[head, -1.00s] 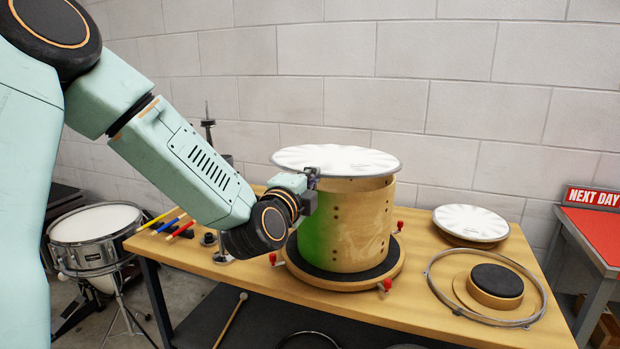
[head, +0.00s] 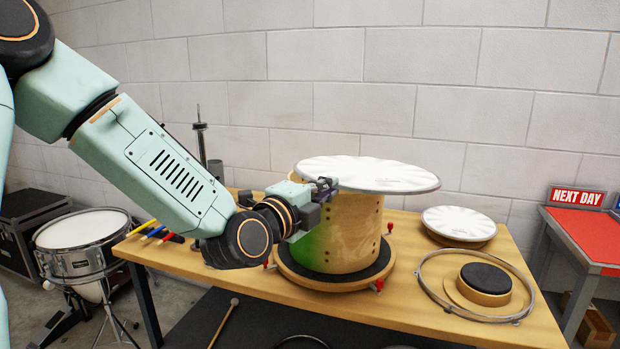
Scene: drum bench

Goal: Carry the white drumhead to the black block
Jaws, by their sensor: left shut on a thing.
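The white drumhead (head: 375,171) is a wide pale disc with a metal rim. It is over the wooden drum shell (head: 350,235), which has a green patch on its left side. The disc overhangs the shell to the right; whether it is clear of the shell top is hard to tell. My left gripper (head: 325,190) is shut on the drumhead's near left edge. The black block (head: 485,278), a low round wooden block with a dark top, sits at the bench's right, with a metal hoop (head: 424,285) lying around it. My right gripper is not in view.
The shell stands on a round dark-topped base (head: 290,275) with red-handled clamps. Another pale drumhead (head: 460,220) lies on a wooden disc at the back right of the bench (head: 400,315). Coloured sticks lie at the left. A snare drum (head: 82,245) stands left of the bench.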

